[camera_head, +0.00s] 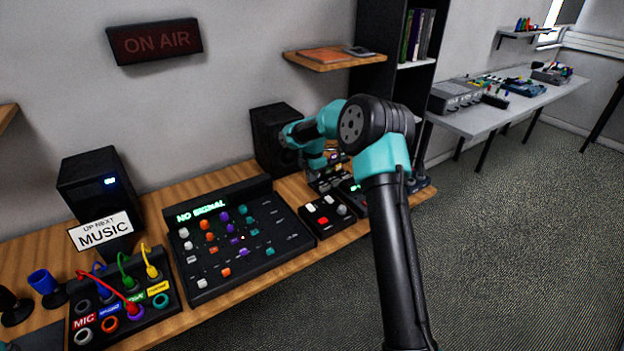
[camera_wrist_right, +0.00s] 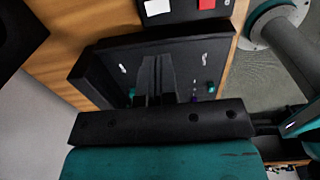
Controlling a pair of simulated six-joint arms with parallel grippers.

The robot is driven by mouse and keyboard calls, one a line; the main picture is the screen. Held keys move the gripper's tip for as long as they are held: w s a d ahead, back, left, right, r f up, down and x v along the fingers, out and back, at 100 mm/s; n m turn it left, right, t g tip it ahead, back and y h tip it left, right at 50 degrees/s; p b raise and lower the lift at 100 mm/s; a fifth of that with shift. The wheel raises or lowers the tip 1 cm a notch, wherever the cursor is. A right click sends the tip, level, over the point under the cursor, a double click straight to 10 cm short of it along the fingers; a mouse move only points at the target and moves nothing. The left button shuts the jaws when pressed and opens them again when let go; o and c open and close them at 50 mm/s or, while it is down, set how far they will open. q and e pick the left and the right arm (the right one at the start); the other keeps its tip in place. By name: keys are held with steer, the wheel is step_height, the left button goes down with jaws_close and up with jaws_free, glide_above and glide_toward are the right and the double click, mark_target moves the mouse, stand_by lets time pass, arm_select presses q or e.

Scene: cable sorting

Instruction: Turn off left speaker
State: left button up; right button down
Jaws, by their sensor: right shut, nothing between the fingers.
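The left speaker (camera_head: 92,185) is a black box at the far left of the wooden desk, with a small lit blue light on its front. A white "UP NEXT MUSIC" card (camera_head: 101,232) covers its lower front. My right arm reaches over the desk's right part, far to the right of this speaker. In the head view its fingertips are hard to make out. In the right wrist view my right gripper (camera_wrist_right: 155,62) is shut and empty, seen over the mixer panel (camera_wrist_right: 182,72). My left gripper is not in view.
The patch box (camera_head: 120,309) with coloured plugged cables stands in front of the left speaker. The mixer (camera_head: 243,262) lies in the middle, its display reading "NO SIGNAL". A second black speaker (camera_head: 270,130) is behind my right wrist. A button box (camera_head: 326,215) sits right of the mixer.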

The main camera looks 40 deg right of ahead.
mark_target(310, 205)
steer(key=shift+w+d+t, duration=0.1)
steer(key=shift+d+t, duration=0.05)
steer(key=shift+t, duration=0.25)
stand_by(0.3)
steer(key=f, duration=0.4)
steer(key=w+f, duration=0.1)
steer(key=f, duration=0.8)
steer(key=shift+w+f, duration=0.35)
steer(key=shift+f, duration=0.05)
